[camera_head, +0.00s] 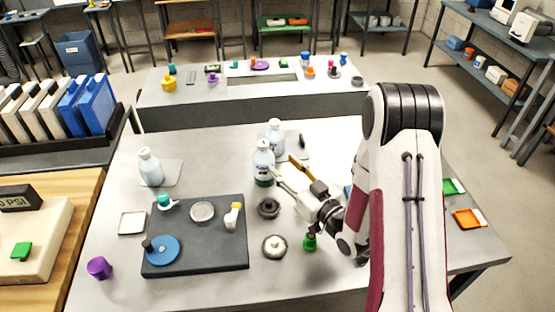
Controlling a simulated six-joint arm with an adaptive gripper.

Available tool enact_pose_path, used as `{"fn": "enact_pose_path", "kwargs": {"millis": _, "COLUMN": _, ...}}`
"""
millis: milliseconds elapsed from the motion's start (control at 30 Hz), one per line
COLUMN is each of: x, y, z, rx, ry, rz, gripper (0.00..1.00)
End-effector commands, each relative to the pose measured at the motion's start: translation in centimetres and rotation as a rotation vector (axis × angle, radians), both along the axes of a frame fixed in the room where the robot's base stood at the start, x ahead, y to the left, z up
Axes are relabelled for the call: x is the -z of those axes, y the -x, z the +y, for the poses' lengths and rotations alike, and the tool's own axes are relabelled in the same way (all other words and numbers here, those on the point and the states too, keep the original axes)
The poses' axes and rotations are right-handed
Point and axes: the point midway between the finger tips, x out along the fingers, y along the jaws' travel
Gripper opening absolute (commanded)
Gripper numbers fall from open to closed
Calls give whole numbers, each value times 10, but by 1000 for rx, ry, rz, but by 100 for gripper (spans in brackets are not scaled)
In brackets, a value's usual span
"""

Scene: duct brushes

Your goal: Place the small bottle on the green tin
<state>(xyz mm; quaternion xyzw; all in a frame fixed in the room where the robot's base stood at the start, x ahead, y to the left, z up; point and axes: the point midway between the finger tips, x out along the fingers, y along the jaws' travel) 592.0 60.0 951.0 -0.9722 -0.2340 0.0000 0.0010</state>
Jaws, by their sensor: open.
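A pale bottle (263,160) stands upright near the middle of the table. Right under it is a dark green base (264,181), which looks like the green tin with the bottle on top. My gripper (279,175) is open and reaches in from the right, its fingertips close beside the bottle's lower part. Whether a finger touches the bottle or the tin is too small to tell. Two other pale bottles stand apart: one behind it (275,134) and one at the left (150,168).
A dark board (195,257) holds a blue disc, a pale round dish and small parts. Two round metal pieces (274,247) and a green piece (310,243) lie in front of my arm. A purple cup (99,268) stands front left. A yellow-brown object (299,165) lies beside my gripper.

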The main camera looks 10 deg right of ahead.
Motion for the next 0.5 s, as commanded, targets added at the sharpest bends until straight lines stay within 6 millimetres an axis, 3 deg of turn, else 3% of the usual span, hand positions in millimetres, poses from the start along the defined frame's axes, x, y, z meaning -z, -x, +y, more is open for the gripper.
{"fn": "enact_pose_path", "kwargs": {"millis": 200, "x": 0, "y": 18, "z": -10, "rx": 0, "ry": 0, "rz": 1, "gripper": 40}}
{"fn": "enact_pose_path", "kwargs": {"millis": 500, "x": 0, "y": 24, "z": -12, "rx": 0, "ry": 1, "rz": 0, "gripper": 40}}
